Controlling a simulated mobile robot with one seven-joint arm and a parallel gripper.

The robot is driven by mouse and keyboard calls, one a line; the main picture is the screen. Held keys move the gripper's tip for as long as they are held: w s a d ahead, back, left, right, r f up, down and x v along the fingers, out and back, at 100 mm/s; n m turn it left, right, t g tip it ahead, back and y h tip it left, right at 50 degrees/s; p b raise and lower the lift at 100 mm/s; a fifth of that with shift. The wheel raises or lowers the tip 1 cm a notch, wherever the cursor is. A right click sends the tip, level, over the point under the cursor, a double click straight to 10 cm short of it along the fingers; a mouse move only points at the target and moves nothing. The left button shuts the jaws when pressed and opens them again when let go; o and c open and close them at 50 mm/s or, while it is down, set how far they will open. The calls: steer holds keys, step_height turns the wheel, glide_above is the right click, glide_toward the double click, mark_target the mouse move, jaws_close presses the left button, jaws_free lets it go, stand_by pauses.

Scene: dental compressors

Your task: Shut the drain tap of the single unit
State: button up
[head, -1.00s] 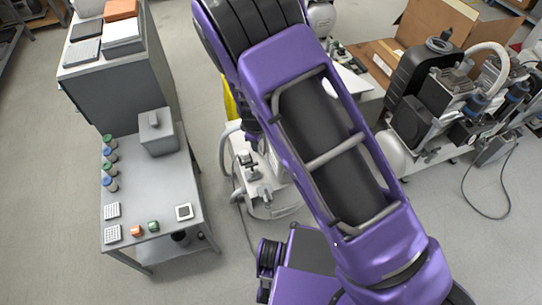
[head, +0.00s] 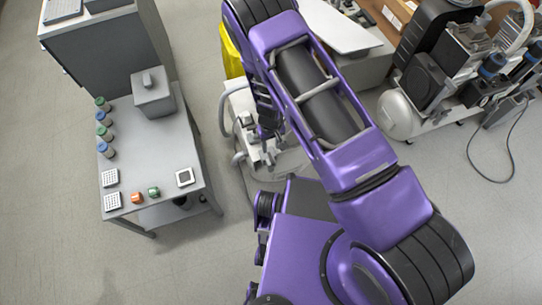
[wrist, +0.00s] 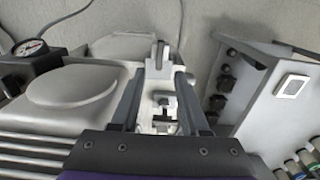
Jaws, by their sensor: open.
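The single unit is a pale compressor (head: 290,165) on the floor, mostly hidden behind my arm in the head view. In the wrist view its pale rounded housing (wrist: 75,85) fills the left side, with a dial gauge (wrist: 38,54) at the far left. My gripper (wrist: 161,74) is open, its two dark fingers apart. A small pale fitting with dark parts (wrist: 160,112) shows between the fingers, and a pale upright piece (wrist: 160,54) shows just beyond the fingertips. I cannot tell for certain which part is the drain tap, or whether a finger touches it.
A grey table (head: 150,165) stands left, holding a grey box (head: 153,93), several bottles and small blocks. A larger compressor set (head: 440,80) stands at the right, with a cable on the floor. A yellow object (head: 231,52) is behind the single unit. Floor at lower left is clear.

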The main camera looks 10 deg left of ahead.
mark_target(271, 158)
step_height(271, 158, down, 8)
steer(key=shift+f+b, duration=0.25)
steer(key=shift+b, duration=0.2)
jaws_close()
